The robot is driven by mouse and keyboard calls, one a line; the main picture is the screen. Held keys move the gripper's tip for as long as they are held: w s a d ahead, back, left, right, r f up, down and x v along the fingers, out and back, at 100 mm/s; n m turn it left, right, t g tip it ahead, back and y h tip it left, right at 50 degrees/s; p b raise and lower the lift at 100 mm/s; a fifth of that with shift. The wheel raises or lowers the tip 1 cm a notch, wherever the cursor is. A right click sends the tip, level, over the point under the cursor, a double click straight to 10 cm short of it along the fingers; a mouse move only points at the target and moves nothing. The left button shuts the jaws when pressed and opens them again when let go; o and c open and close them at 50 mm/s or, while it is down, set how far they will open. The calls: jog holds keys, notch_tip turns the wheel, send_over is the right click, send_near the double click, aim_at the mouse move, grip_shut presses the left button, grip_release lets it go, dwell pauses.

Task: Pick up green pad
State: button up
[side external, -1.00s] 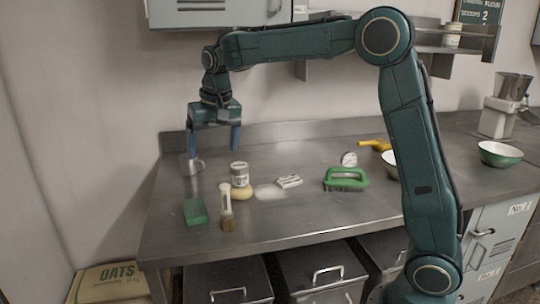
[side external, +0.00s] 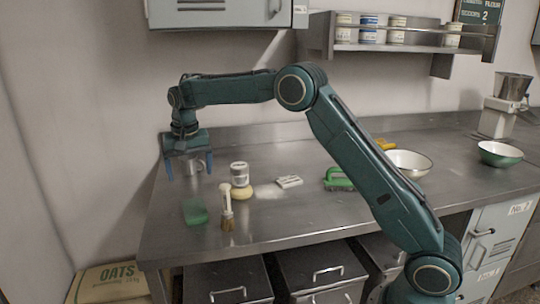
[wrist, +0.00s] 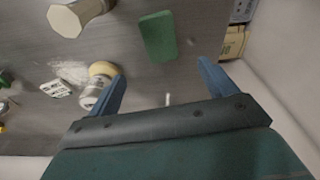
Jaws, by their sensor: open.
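The green pad (side external: 195,212) lies flat on the steel worktop near its left front corner. In the wrist view the pad (wrist: 158,37) shows whole, beyond the fingertips and roughly midway between them. My gripper (side external: 189,176) points down with its blue fingers spread and nothing between them. It hangs over the left end of the worktop, apart from the pad and behind it as seen from the side. Its fingers also show in the wrist view (wrist: 160,72).
A pale-handled brush (side external: 227,208) stands just right of the pad. A tin (side external: 239,172) and a yellow round thing (side external: 241,192) are behind it. A white block (side external: 289,181) and green-handled brush (side external: 337,181) lie rightward.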

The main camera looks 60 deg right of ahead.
send_over(194, 207)
jog(key=f, duration=0.8)
jog(key=shift+s+f, duration=0.15)
jog(key=shift+s, duration=0.1)
jog(key=shift+f, duration=0.1)
jog(key=shift+w+f, duration=0.2)
jog(key=shift+f, duration=2.3)
jog(key=shift+c, duration=0.3)
jog(key=c, duration=1)
